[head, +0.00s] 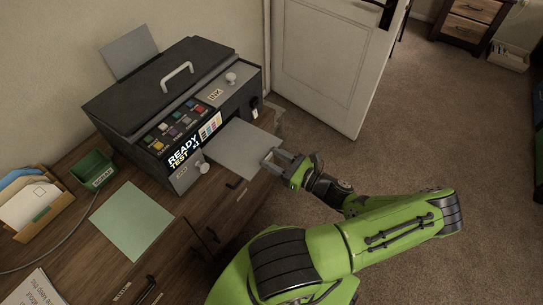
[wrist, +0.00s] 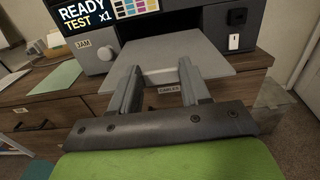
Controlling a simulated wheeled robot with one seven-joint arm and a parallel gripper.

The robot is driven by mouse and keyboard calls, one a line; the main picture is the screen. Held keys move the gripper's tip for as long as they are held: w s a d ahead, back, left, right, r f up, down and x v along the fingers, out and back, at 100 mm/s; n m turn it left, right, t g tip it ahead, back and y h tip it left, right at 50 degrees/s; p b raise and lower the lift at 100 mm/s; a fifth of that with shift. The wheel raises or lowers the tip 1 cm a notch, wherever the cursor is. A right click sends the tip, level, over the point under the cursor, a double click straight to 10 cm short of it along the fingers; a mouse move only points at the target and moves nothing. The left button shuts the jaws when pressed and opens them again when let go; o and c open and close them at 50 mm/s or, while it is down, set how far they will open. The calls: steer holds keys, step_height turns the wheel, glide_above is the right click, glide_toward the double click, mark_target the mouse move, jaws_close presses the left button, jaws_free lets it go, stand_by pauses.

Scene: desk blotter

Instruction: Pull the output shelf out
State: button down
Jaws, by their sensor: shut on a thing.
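The output shelf (head: 238,150) is a flat light-grey plate that sticks out of the front of the dark printer (head: 150,88), over the desk edge. In the wrist view the shelf (wrist: 215,64) spans the middle, with the printer behind it. My gripper (head: 272,160) is at the shelf's outer front edge. In the wrist view my gripper's fingers (wrist: 160,76) reach onto the front of the shelf and are shut on it. The exact contact under the fingertips is partly hidden.
A knob panel marked JAM (wrist: 92,55) is left of the shelf. A green sheet (head: 133,220), a small green box (head: 94,168) and a paper tray (head: 38,208) are on the wooden desk. A pale door (head: 330,60) stands behind.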

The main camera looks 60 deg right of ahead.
steer(key=c, duration=0.5)
jaws_free()
steer(key=s+p, duration=0.1)
steer(key=s, duration=1.4)
steer(key=shift+s+d+p, duration=0.2)
steer(key=shift+s+p, duration=0.15)
steer(key=shift+s, duration=0.05)
